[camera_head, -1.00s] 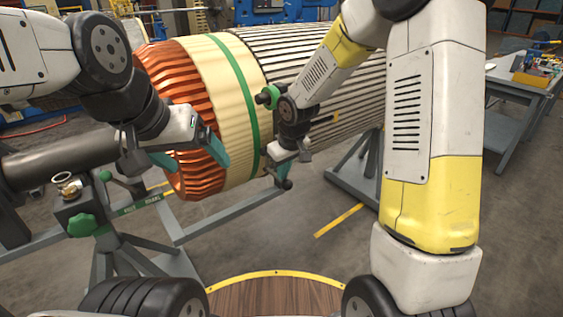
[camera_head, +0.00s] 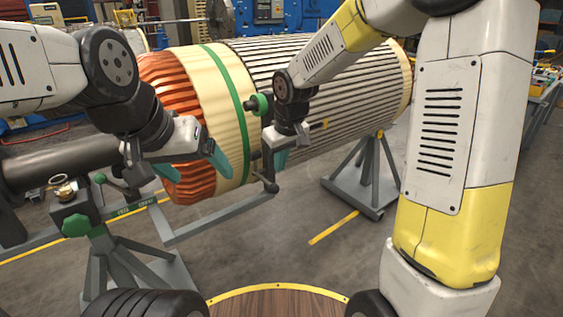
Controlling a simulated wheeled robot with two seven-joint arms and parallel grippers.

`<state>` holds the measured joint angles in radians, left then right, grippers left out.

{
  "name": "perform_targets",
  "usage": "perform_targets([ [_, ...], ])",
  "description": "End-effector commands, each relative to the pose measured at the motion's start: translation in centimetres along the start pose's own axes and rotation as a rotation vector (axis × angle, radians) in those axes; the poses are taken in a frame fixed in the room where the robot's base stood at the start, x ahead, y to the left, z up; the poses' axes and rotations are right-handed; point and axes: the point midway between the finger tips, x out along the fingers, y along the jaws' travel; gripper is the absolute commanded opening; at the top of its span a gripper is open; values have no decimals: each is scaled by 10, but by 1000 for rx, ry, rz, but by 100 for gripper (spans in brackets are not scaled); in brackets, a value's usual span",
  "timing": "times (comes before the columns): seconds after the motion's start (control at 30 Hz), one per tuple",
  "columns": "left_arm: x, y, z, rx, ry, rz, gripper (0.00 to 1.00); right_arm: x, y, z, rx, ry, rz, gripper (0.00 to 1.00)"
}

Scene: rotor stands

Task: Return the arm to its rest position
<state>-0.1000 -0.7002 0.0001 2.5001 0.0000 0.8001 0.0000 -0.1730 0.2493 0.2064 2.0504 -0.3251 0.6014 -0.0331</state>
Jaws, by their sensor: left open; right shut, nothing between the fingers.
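My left gripper (camera_head: 190,175) is in front of the orange winding end of the rotor, with its teal fingers apart and nothing between them. My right arm (camera_head: 440,130), white and yellow, comes in from the upper right and bends back toward the rotor. My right gripper (camera_head: 280,160) hangs in front of the rotor's slotted part, beside the green band.
A grey stand (camera_head: 365,185) carries the rotor at the right. Another stand (camera_head: 130,265) with a green knob (camera_head: 77,225) is at the left, below the shaft (camera_head: 60,165). A wooden round top (camera_head: 280,303) is at the bottom. Open floor (camera_head: 300,270) lies between the stands.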

Motion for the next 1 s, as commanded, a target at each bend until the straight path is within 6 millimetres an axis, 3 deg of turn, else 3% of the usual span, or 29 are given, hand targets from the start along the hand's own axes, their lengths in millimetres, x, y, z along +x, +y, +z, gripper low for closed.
perform_targets([
  [0.27,0,0,0,0,0,0,86,-2,0,0,1,3,1,0],
  [0.37,0,0,0,0,0,0,86,-14,5,6,20,10,11,0],
  [0.43,0,0,0,0,0,0,86,-32,10,16,53,23,24,0],
  [0.57,0,0,0,0,0,0,86,-79,22,49,150,57,52,0],
  [0.7,0,0,0,0,0,0,86,-126,25,94,273,105,66,0],
  [0.83,0,0,0,0,0,0,86,-159,19,137,385,156,61,0],
  [1.0,0,0,0,0,0,0,86,-183,5,180,496,218,37,0],
])
